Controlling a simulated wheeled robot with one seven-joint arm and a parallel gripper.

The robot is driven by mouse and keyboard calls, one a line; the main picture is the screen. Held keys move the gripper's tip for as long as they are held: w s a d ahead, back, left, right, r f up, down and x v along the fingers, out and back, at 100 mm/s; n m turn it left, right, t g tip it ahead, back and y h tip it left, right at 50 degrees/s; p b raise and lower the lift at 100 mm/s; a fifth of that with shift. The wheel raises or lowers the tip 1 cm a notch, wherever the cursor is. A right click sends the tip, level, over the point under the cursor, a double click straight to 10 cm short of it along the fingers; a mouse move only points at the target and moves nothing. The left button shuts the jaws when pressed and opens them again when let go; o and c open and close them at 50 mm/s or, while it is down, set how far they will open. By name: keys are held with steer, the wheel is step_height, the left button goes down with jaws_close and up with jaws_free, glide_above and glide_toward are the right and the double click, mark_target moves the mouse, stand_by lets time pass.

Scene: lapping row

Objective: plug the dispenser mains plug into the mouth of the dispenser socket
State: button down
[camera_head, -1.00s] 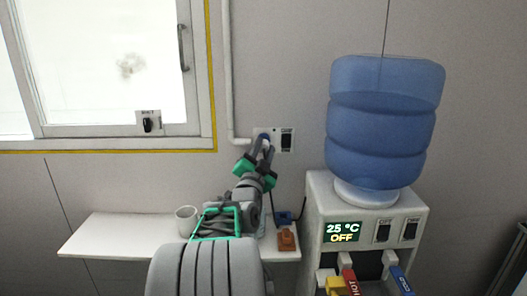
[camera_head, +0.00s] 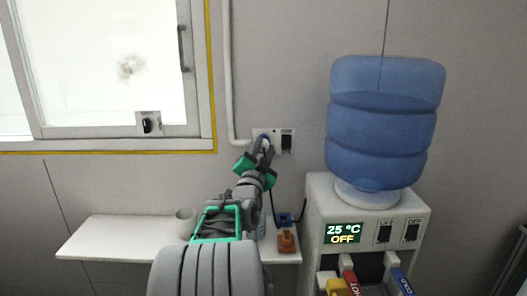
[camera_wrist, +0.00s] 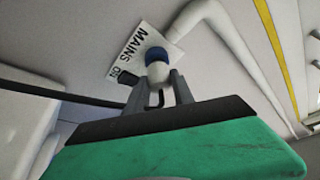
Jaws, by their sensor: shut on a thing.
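My gripper (camera_head: 264,146) is raised to the wall plate (camera_head: 274,133) above the shelf. In the wrist view my gripper (camera_wrist: 160,84) is shut on a pale, rounded plug (camera_wrist: 158,73), with a finger on each side. The plug's front meets a blue round part (camera_wrist: 156,54) on the plate marked MAINS (camera_wrist: 138,38), which looks like the socket mouth. I cannot tell how deep the plug sits. A dark cord curves below the plug between the fingers. In the head view my fingers mostly hide the plug.
A dark switch (camera_head: 287,143) is right of the socket. A pipe (camera_head: 229,80) runs down the wall to its left. The shelf (camera_head: 110,237) holds a cup (camera_head: 186,222), a blue item (camera_head: 284,219) and an orange item (camera_head: 287,242). The water dispenser (camera_head: 316,210) stands right.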

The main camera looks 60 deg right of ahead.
steer(key=shift+w+d, duration=0.3)
steer(key=shift+d, duration=0.3)
steer(key=c, duration=1)
jaws_free()
steer(key=b+v, duration=0.2)
steer(key=v, duration=0.5)
steer(key=shift+a, duration=0.35)
steer(key=shift+f, duration=0.1)
